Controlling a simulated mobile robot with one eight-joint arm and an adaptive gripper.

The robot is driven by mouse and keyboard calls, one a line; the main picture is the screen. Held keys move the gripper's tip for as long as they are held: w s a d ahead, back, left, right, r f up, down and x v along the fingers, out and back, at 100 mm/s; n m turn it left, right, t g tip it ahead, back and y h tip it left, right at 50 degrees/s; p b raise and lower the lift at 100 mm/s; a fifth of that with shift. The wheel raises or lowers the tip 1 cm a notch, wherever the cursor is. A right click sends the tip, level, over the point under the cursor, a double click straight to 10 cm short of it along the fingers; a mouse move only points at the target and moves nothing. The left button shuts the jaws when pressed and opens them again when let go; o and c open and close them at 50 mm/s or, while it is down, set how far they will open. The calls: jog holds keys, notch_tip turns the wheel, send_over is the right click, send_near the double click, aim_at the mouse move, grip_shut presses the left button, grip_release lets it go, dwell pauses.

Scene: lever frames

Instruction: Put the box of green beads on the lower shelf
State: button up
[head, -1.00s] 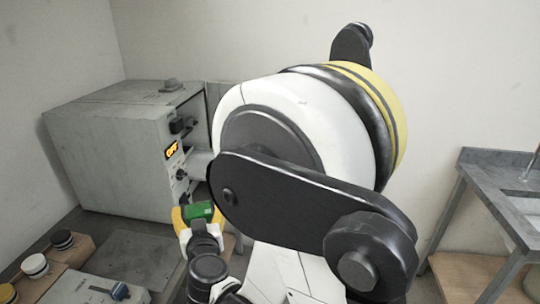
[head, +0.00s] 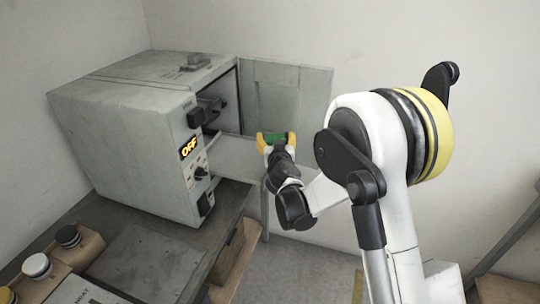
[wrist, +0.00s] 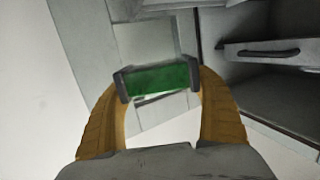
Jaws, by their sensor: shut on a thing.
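The box of green beads (head: 278,140) is held between the yellow fingers of my gripper (head: 277,145), in front of the open side of a grey oven-like cabinet (head: 135,135). In the wrist view the green box (wrist: 160,80) spans the gap between my dark fingertips, with a finger at each end. It is clear of the cabinet opening, which shows at the right of the wrist view with a dark inside (wrist: 285,85). A black handle (wrist: 262,52) shows there on a grey drawer or shelf front. I cannot tell which surface is the lower shelf.
The cabinet's grey door panel (head: 290,95) stands open behind my gripper. A pale flat panel (head: 240,158) juts out left of the gripper. Lidded jars (head: 37,266) stand on the bench at lower left. Floor shows below the gripper.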

jog(key=b, duration=0.4)
send_over(249, 158)
notch_tip(249, 158, down, 7)
jog(key=shift+w+f, duration=0.1)
jog(key=shift+f, duration=0.05)
jog(key=shift+d+f+b, duration=0.1)
jog(key=shift+f+b, duration=0.5)
jog(key=shift+f, duration=1.25)
jog(key=shift+f, duration=0.1)
jog(key=shift+f, duration=0.15)
jog(key=o, duration=1.3)
